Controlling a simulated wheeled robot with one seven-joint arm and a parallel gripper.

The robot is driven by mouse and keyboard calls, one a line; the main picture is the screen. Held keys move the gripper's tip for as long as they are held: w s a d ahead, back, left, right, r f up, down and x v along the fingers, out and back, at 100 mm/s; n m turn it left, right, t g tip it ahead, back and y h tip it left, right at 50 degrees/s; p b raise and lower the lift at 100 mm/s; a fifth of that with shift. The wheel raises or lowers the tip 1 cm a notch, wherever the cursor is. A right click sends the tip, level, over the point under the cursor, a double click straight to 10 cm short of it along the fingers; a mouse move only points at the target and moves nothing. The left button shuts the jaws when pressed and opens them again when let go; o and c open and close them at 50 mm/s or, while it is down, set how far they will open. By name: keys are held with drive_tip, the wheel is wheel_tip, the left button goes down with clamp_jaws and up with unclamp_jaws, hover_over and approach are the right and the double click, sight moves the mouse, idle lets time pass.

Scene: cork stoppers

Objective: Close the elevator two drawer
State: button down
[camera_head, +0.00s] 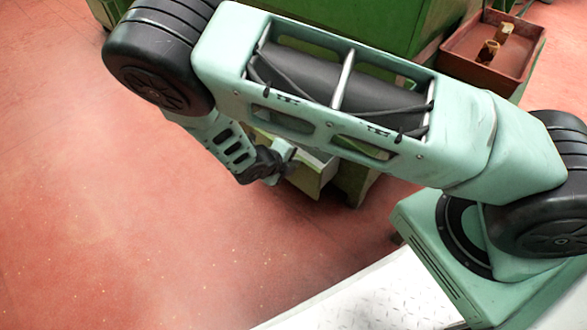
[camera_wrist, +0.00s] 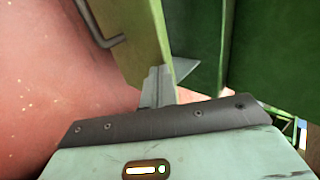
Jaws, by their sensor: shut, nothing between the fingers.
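The drawer (camera_head: 313,177) is olive green with a pale inside. It stands out from the green machine in the head view, partly hidden behind my arm. In the wrist view its front panel (camera_wrist: 137,38) fills the upper middle, with a grey bar handle (camera_wrist: 108,41) on its left face. In the head view my gripper (camera_head: 283,160) is beside the drawer.
The green machine body (camera_wrist: 262,50) stands right of the drawer in the wrist view. A brown tray (camera_head: 488,72) with cork-coloured pieces (camera_head: 488,52) is at the upper right of the head view. The red floor (camera_head: 130,220) is clear at left.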

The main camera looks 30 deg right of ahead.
drive_tip(key=w+d+p, duration=0.3)
drive_tip(key=w+d, duration=0.1)
drive_tip(key=d, duration=0.7)
drive_tip(key=shift+w, duration=0.25)
drive_tip(key=shift+r, duration=0.1)
